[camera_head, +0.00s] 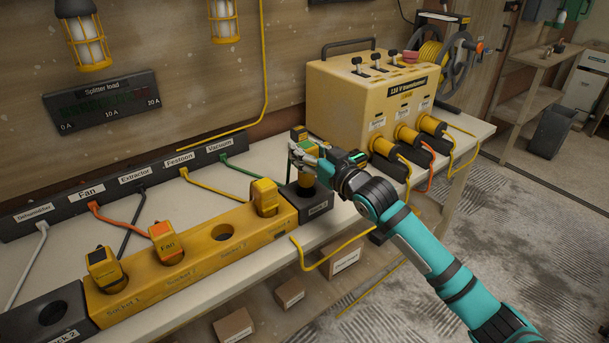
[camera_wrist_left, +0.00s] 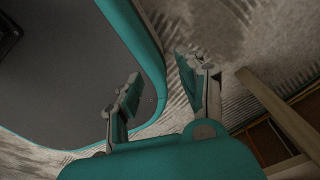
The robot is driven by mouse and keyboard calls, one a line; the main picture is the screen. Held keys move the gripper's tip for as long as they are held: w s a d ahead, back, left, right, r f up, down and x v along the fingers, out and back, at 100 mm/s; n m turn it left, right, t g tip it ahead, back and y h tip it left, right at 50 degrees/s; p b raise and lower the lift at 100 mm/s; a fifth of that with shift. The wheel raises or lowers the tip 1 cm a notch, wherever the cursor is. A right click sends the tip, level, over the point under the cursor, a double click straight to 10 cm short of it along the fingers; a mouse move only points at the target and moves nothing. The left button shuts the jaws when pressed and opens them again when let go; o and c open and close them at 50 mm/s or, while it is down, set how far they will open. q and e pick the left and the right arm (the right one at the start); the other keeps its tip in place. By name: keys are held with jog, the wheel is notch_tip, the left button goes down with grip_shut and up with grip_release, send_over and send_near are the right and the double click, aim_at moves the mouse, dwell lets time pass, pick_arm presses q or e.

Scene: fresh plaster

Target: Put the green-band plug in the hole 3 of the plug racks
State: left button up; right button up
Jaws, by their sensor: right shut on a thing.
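My right gripper (camera_head: 302,160) is shut on a yellow plug (camera_head: 307,180) with a green patch near its top, which looks like the green-band plug. The fingers hide much of it. The plug is upright at the black rack block (camera_head: 314,208) at the right end of the yellow splitter; I cannot tell how deep it sits. Another black rack block (camera_head: 62,325), its label ending in "2", shows an empty hole at the lower left. My left gripper (camera_wrist_left: 160,92) is open and empty in the left wrist view, and out of the head view.
The yellow splitter box (camera_head: 190,285) holds several plugs, including the orange-banded Fan plug (camera_head: 166,242), and has an empty hole (camera_head: 222,232). A labelled black cable strip (camera_head: 130,183) runs behind it. A yellow transformer (camera_head: 345,100) with cables stands close behind my right gripper.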

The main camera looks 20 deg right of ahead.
aim_at(306, 180)
jog(key=shift+f, duration=0.45)
notch_tip(306, 180, down, 4)
jog(key=shift+r, duration=0.1)
jog(key=shift+f, duration=0.4)
pick_arm(q)
jog(key=shift+w+a+r, duration=0.1)
jog(key=shift+w+a, duration=0.05)
jog(key=shift+w, duration=0.35)
jog(key=shift+w+a+r, duration=0.1)
jog(key=shift+w, duration=0.4)
jog(key=shift+s+f, duration=0.1)
jog(key=shift+f, duration=0.05)
pick_arm(e)
jog(key=shift+f, duration=0.1)
jog(key=o, duration=1.3)
jog(key=shift+c, duration=0.2)
pick_arm(q)
jog(key=shift+s, duration=0.25)
